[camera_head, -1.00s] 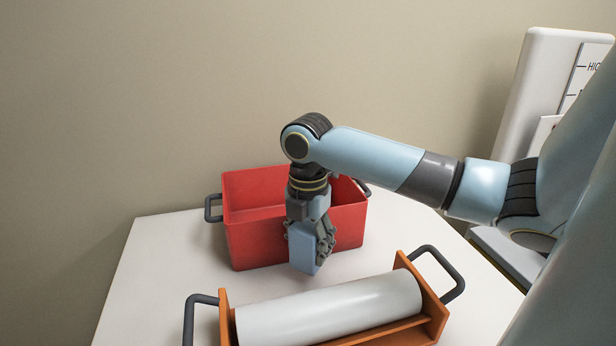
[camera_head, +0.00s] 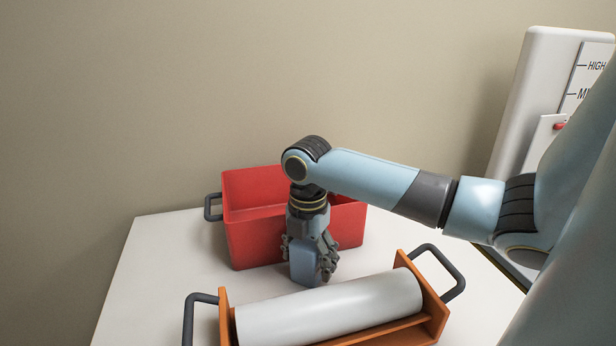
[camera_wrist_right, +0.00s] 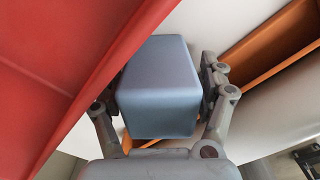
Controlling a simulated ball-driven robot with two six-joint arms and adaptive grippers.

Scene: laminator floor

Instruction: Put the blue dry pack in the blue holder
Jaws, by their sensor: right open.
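The blue dry pack (camera_head: 305,268) is a smooth blue block standing on the white table, close in front of the red bin. My right gripper (camera_head: 311,262) points down over it, with the fingers open on either side of the block. The right wrist view shows the dry pack (camera_wrist_right: 158,88) between the spread fingers of the right gripper (camera_wrist_right: 165,105); whether they touch it is hard to tell. No separate blue holder can be made out. My left gripper is not in view.
A red bin (camera_head: 255,240) with dark handles stands right behind the gripper. In front lies an orange carrier (camera_head: 228,318) holding a white roll (camera_head: 330,306). The white table (camera_head: 165,265) is clear at the left. A white panel with a scale (camera_head: 535,90) stands at the right.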

